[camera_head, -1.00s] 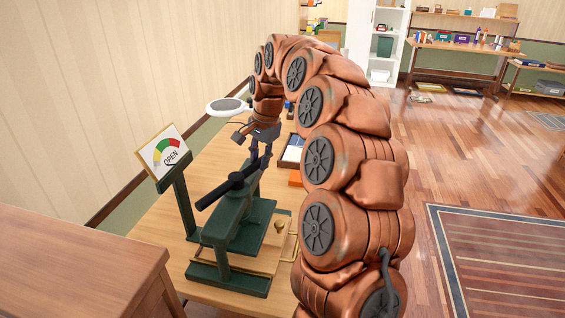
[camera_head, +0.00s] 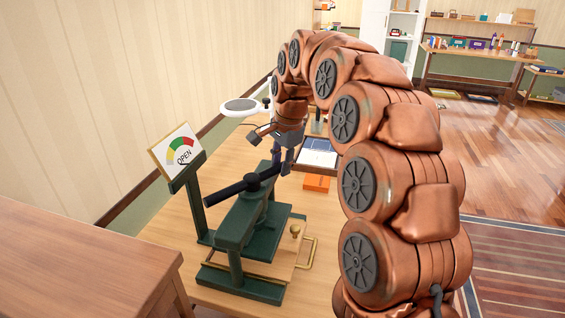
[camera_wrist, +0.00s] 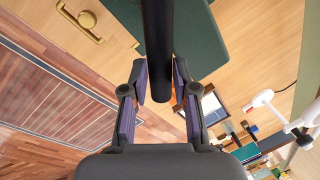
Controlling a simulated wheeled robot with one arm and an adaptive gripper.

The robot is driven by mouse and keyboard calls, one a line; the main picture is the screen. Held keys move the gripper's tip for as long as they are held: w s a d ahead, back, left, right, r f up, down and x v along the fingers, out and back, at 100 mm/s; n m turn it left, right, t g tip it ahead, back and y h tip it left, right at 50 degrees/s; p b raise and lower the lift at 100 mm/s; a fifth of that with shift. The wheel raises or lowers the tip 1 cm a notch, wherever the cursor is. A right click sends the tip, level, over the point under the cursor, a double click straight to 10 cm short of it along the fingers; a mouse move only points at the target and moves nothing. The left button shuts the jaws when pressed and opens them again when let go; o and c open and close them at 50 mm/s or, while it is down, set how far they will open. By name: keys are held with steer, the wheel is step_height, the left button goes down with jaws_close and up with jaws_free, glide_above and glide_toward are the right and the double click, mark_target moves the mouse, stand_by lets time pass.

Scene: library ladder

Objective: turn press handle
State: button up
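The green press (camera_head: 237,222) stands on the wooden table, with a long black press handle (camera_head: 228,192) across its top. My gripper (camera_head: 282,162) is at the handle's far right end. My gripper partly hides the handle's far end in the head view.
A wooden board with a brass knob (camera_head: 295,231) and brass pull lies at the press's right. An orange block (camera_head: 316,183) and a framed tray (camera_head: 318,151) lie beyond. A white round-headed lamp (camera_head: 240,106) is behind. A brown cabinet (camera_head: 80,262) stands front left.

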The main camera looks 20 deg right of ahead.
steer(key=o, duration=0.3)
steer(key=shift+o, duration=0.2)
steer(key=shift+r, duration=0.1)
step_height(320, 180, up, 12)
steer(key=s, duration=0.2)
steer(key=shift+d+f, duration=0.2)
steer(key=shift+d, duration=0.2)
stand_by(0.6)
